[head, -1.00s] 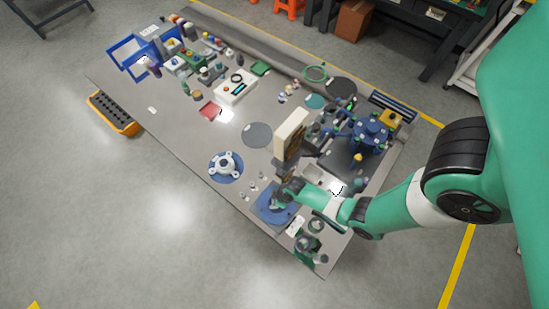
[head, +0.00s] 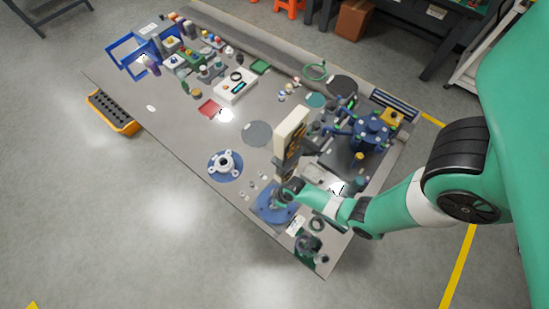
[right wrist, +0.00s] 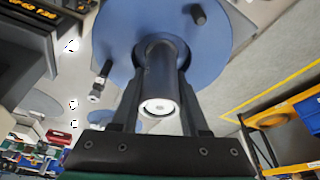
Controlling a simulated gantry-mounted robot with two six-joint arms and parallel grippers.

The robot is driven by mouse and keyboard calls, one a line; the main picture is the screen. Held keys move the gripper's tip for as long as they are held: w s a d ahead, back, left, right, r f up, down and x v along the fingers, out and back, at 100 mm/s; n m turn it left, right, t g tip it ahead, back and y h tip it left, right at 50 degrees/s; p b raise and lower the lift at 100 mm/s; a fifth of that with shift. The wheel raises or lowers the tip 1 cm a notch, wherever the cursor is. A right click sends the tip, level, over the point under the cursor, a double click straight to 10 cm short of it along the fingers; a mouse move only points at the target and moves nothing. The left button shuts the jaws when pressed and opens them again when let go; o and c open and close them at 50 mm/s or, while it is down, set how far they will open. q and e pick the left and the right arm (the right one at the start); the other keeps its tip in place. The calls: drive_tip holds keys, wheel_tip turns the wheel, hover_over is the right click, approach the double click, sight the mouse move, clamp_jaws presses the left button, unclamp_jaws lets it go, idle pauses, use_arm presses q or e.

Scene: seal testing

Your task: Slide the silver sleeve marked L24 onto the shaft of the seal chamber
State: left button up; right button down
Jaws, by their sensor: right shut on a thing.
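My right gripper (head: 280,198) is over the blue round plate (head: 268,213) near the front of the table. In the right wrist view its two fingers (right wrist: 161,78) are closed on either side of a dark grey cylinder (right wrist: 160,75) with a pale ring-shaped end (right wrist: 157,107) facing the camera. The cylinder lines up with the dark central collar of the blue plate (right wrist: 105,40). I cannot tell whether it is the sleeve alone or the sleeve around the shaft. No L24 marking is readable. My left gripper is not in view.
A white flanged part (head: 224,162) stands on another blue disc to the left. A tall beige block (head: 291,131) stands behind my gripper, and a blue multi-armed fixture (head: 370,130) is at the right. Small pegs stand near the blue plate. A grey disc (head: 258,134) lies mid-table.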

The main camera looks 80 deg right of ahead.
drive_tip(key=shift+f+b, duration=0.3)
drive_tip(key=shift+f, duration=0.05)
drive_tip(key=shift+c, duration=1.7)
unclamp_jaws()
drive_tip(key=shift+r, duration=0.2)
wheel_tip(320, 180, up, 5)
drive_tip(key=p, duration=0.5)
drive_tip(key=shift+f, duration=0.15)
